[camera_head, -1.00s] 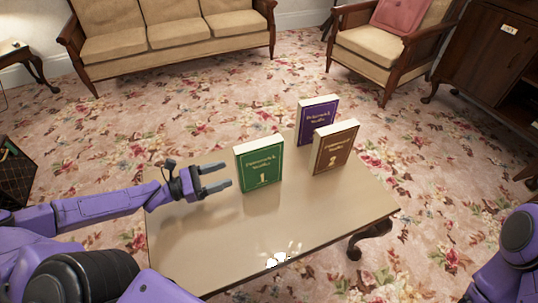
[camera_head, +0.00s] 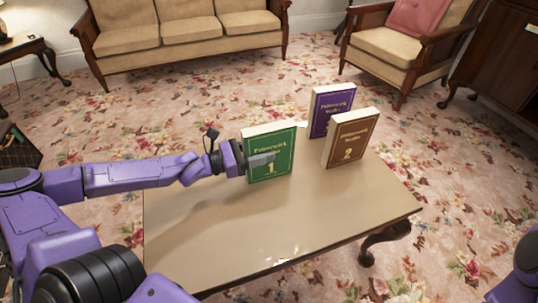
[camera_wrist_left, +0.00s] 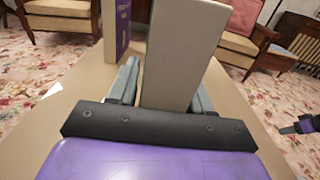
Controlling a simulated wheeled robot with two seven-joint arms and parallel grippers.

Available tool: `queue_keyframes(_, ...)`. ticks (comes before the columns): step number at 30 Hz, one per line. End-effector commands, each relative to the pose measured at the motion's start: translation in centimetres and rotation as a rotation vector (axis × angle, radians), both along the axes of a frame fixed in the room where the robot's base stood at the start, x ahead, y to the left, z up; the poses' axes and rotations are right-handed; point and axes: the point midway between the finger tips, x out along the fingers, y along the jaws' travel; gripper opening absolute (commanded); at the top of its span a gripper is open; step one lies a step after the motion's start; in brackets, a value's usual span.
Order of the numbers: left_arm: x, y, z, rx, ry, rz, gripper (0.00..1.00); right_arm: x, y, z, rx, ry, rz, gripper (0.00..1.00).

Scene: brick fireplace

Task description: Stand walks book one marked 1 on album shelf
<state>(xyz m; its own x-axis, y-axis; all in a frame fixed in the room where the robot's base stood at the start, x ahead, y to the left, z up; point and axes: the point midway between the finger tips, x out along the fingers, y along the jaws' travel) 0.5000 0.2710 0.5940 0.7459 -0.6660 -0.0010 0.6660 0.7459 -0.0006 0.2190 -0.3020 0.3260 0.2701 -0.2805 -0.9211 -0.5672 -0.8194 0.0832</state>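The green book marked 1 (camera_head: 272,160) stands upright on the low table (camera_head: 270,225). My left gripper (camera_head: 260,160) is at its left edge, one finger lying across its front cover. In the left wrist view the book's cream edge (camera_wrist_left: 180,55) rises between the two fingers of my left gripper (camera_wrist_left: 162,95). Whether both fingers press on the book cannot be told. A dark-tipped purple piece, seemingly my right gripper (camera_wrist_left: 297,127), shows at the right edge of the wrist view. No album shelf can be made out for sure.
A brown book marked 2 (camera_head: 350,140) and a purple book (camera_head: 331,112) stand upright behind and right of book 1. The table's front and left are clear. A sofa (camera_head: 185,35), an armchair (camera_head: 400,45) and a dark cabinet (camera_head: 500,55) stand beyond on carpet.

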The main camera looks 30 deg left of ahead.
Motion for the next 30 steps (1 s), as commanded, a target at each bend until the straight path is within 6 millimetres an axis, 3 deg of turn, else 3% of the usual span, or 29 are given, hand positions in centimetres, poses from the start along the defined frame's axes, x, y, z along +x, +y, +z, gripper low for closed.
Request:
queue_keyframes(1, 0.0, 0.0, 0.0, 0.0, 0.0, 0.0, 0.31, 0.0, 0.0, 0.0, 0.0, 0.0, 0.0, 0.43)
queue_keyframes(4, 0.0, 0.0, 0.0, 0.0, 0.0, 0.0, 0.0, 0.0, 0.0, 0.0, 0.0, 0.0, 0.0, 0.43)
queue_keyframes(13, 0.0, 0.0, 0.7, -0.001, -0.004, -0.001, 0.0, 0.0, 0.0, 0.5, 0.0, 0.0, 0.0, 0.43)
queue_keyframes(24, 0.0, 0.0, 8.8, 0.0, -0.005, 0.0, 0.0, 0.0, 0.0, 7.1, 0.0, 0.0, 0.0, 0.43)
queue_keyframes(30, 0.0, 0.0, 10.2, -0.001, -0.003, 0.001, 0.0, 0.0, 0.0, 7.9, 0.0, 0.0, 0.0, 0.43)
